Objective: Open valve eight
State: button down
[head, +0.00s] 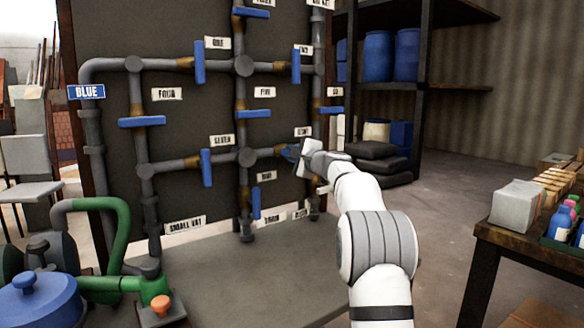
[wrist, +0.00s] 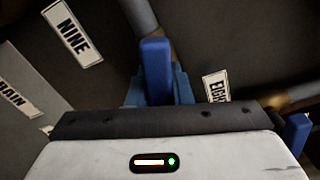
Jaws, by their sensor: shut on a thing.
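The blue handle of valve eight (head: 288,153) sits on a horizontal pipe on the dark panel, below the label "EIGHT" (head: 303,131). My gripper (head: 297,155) is at this handle and shut on it, covering much of it in the head view. In the wrist view the handle (wrist: 157,68) rises past the edge of my gripper (wrist: 160,118). The "EIGHT" label (wrist: 216,87) is to its right there and the "NINE" label (wrist: 73,32) to its left.
Other blue handles are close by: seven (head: 206,168), five (head: 254,115) and nine (head: 256,204). Another handle (wrist: 297,131) shows at the wrist view's right edge. A table (head: 510,238) with bottles is at right; a pump with green pipe (head: 118,240) is at left.

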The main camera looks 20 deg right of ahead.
jog(key=shift+f+n+b, duration=0.2)
jog(key=shift+n+b, duration=1.25)
jog(key=shift+n, duration=0.25)
jog(key=c, duration=1.3)
grip_release()
jog(key=shift+r, duration=0.1)
jog(key=shift+s, duration=0.1)
jog(key=b+v, duration=0.1)
jog(key=v, duration=0.6)
jog(key=shift+s, duration=0.25)
